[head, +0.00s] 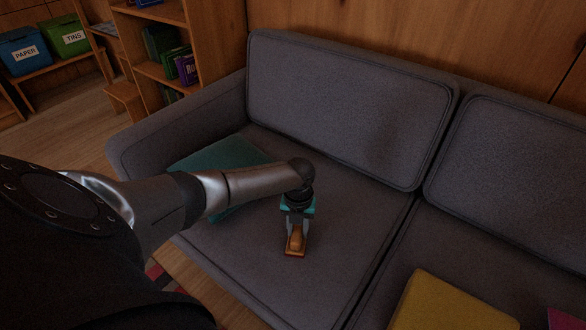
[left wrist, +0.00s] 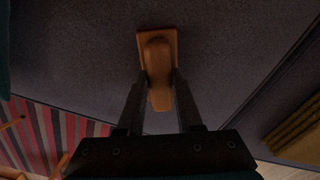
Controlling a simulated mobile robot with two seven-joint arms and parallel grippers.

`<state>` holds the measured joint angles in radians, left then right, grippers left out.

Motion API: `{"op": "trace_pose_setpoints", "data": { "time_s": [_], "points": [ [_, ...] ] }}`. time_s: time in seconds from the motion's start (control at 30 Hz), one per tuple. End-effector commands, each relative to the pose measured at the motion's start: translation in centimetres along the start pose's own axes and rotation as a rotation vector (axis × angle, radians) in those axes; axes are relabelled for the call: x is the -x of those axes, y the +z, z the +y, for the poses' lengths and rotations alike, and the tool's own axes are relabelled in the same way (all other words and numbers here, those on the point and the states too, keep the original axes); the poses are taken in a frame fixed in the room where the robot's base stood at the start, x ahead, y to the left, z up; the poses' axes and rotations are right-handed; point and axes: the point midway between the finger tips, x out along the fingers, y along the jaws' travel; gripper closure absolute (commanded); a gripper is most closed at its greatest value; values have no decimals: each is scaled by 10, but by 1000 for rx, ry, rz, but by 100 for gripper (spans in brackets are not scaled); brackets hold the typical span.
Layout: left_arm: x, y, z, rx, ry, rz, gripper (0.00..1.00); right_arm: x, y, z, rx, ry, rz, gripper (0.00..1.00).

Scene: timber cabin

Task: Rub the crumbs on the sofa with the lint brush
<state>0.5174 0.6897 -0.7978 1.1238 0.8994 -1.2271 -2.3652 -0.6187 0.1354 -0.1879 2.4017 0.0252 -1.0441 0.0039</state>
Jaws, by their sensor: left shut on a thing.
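The grey sofa (head: 340,215) fills the middle and right of the head view, and its seat also shows in the left wrist view (left wrist: 80,50). My left gripper (head: 297,232) is shut on the lint brush (head: 296,242), an orange-brown wooden brush with a red lower edge. In the left wrist view the brush (left wrist: 158,60) sits between the two dark fingers, its head pointing away from the gripper. The brush is low over the left seat cushion; whether it touches the fabric I cannot tell. I can make out no crumbs in either view. My right gripper is not in view.
A teal cushion (head: 222,155) lies on the left seat, partly behind my arm. A yellow cushion (head: 450,303) and a pink one (head: 566,318) lie at the right. A bookshelf (head: 165,74) and paper and tins bins stand back left. The seat around the brush is clear.

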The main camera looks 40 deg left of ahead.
Motion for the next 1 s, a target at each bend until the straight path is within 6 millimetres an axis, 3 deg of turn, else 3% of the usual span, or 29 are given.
{"op": "trace_pose_setpoints", "data": {
  "time_s": [1.0],
  "points": [
    [3,-33,-62,-3,-3,5,100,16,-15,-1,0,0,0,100]
  ]
}}
